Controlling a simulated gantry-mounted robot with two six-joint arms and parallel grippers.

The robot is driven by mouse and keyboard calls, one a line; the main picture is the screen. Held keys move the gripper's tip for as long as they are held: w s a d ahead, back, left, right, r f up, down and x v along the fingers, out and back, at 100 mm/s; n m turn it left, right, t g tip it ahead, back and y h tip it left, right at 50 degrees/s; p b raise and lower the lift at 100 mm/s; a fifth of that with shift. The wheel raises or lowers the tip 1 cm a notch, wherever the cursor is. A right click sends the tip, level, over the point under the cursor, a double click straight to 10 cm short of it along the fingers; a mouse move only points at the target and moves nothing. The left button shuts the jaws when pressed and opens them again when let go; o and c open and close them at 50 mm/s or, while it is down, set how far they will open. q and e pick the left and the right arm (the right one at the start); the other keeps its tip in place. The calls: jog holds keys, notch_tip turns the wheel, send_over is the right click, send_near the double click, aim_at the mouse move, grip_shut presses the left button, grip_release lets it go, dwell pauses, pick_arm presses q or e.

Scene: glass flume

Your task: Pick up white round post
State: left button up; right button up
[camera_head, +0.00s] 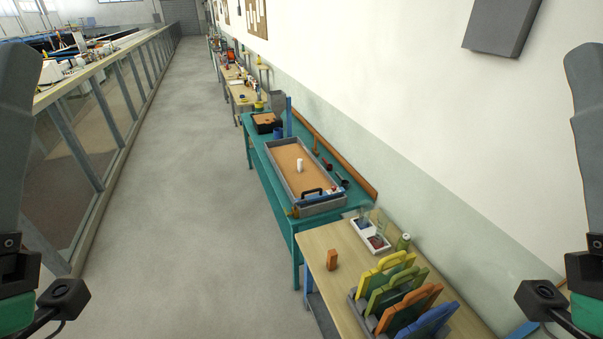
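A small white round post (299,165) stands upright on the tan floor of a long grey tray (323,207). The tray lies on a teal table in the middle of the view. Parts of my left arm show at the left edge and parts of my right arm at the right edge, both well apart from the post. The fingers of both grippers are out of view.
The grey floor (190,200) left of the tables is clear. A glass-sided flume (107,93) runs along the left.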

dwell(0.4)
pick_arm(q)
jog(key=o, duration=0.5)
